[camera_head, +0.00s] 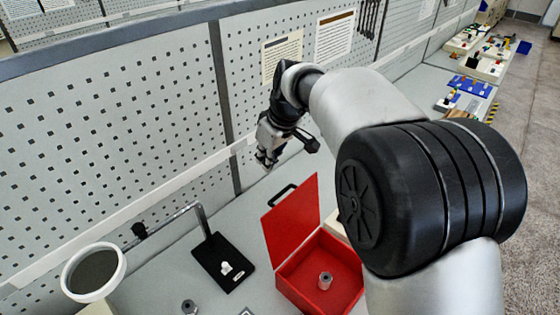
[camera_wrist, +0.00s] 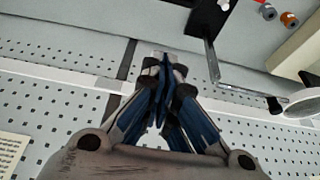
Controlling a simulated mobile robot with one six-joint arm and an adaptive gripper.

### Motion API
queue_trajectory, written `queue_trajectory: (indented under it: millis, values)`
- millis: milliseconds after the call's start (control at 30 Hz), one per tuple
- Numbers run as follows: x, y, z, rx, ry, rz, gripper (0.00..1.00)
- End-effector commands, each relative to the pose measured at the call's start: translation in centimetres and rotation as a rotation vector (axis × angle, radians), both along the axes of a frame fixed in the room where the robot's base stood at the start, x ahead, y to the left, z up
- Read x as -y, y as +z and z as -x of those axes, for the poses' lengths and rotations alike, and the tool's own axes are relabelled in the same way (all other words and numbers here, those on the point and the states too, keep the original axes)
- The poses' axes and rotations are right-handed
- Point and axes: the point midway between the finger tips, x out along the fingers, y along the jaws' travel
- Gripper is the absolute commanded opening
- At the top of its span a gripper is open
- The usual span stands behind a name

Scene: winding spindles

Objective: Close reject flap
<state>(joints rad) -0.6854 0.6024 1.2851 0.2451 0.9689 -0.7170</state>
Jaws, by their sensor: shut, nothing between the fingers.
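A red reject box (camera_head: 330,295) stands on the bench in the head view. Its red flap (camera_head: 290,222) is open and stands up, tilted, at the box's back left side, with a black handle (camera_head: 283,194) on its outer edge. A grey part with a reddish-brown base (camera_head: 325,281) sits in the box. My gripper (camera_head: 264,162) is above and behind the flap, near the pegboard, apart from the flap. Its fingers (camera_wrist: 163,62) are shut and empty in the wrist view. The flap is not clearly seen in the wrist view.
A black plate (camera_head: 212,266) with a bent metal rod (camera_head: 170,218) lies left of the box. A white-rimmed bowl (camera_head: 121,262) is at far left. A small grey part (camera_head: 189,306) stands in front. The perforated wall (camera_head: 110,130) runs behind; bare bench lies between wall and flap.

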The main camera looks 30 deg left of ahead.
Motion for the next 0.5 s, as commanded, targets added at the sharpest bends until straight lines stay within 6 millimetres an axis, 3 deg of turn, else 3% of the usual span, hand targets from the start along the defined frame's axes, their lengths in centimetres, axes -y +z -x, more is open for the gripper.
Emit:
queue_trajectory:
  millis: [400, 500]
  values:
    - [-2.6, -7.9, -0.7, -0.004, -0.001, 0.003, 0.0]
    - [-2.5, -8.9, -0.8, 0.0, -0.004, 0.0, 0.0]
